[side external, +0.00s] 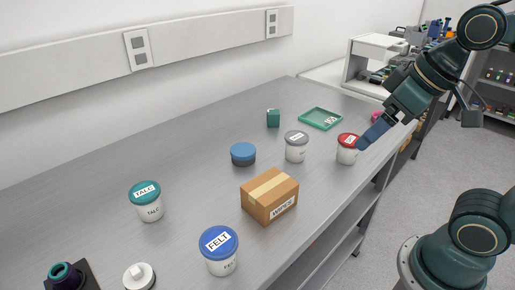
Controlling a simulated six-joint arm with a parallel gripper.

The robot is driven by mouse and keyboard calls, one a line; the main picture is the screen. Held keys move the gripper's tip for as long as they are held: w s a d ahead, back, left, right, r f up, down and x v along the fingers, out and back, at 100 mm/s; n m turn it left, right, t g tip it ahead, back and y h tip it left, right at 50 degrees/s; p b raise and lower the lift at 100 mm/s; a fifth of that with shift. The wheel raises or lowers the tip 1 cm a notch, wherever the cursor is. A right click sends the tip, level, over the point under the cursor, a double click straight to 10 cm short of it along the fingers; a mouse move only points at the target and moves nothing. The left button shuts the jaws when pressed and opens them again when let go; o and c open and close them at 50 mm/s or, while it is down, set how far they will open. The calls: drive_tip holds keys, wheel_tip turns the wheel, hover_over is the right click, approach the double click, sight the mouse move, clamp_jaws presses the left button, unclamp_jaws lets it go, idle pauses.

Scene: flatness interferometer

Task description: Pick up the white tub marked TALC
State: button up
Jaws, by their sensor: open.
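The white tub marked TALC (150,207) stands upright on the grey bench at the left, with a teal lid that also reads TALC. My gripper (372,133) is at the right, open, with its blue fingers beside a white tub with a red lid (347,149). I cannot tell whether it touches that tub. My gripper is far from the TALC tub, and nothing covers that tub.
A blue-lidded FELT tub (222,254) and a cardboard WIPES box (270,196) stand right of the TALC tub. A grey-lidded tub (296,147), a blue round container (243,154), a green block (273,118) and a green tray (321,118) are further back. Bench behind TALC is clear.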

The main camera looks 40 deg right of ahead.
drive_tip(key=w+a+r+n+g+y, duration=0.1)
drive_tip(key=w+a+r+n, duration=0.15)
drive_tip(key=w, duration=0.35)
drive_tip(key=w+a+r+n, duration=0.1)
drive_tip(key=w+a+n, duration=0.15)
drive_tip(key=w, duration=0.25)
drive_tip(key=n+g+y, duration=0.3)
drive_tip(key=n+g, duration=0.1)
drive_tip(key=n, duration=0.5)
hover_over(147, 190)
drive_tip(key=d, duration=0.4)
wheel_tip(147, 190, down, 12)
drive_tip(key=shift+s, duration=0.45)
drive_tip(key=shift+f+t, duration=0.15)
drive_tip(key=shift+t, duration=0.15)
drive_tip(key=shift+x, duration=4.2)
drive_tip(key=shift+f, duration=0.15)
drive_tip(key=shift+x, duration=2.5)
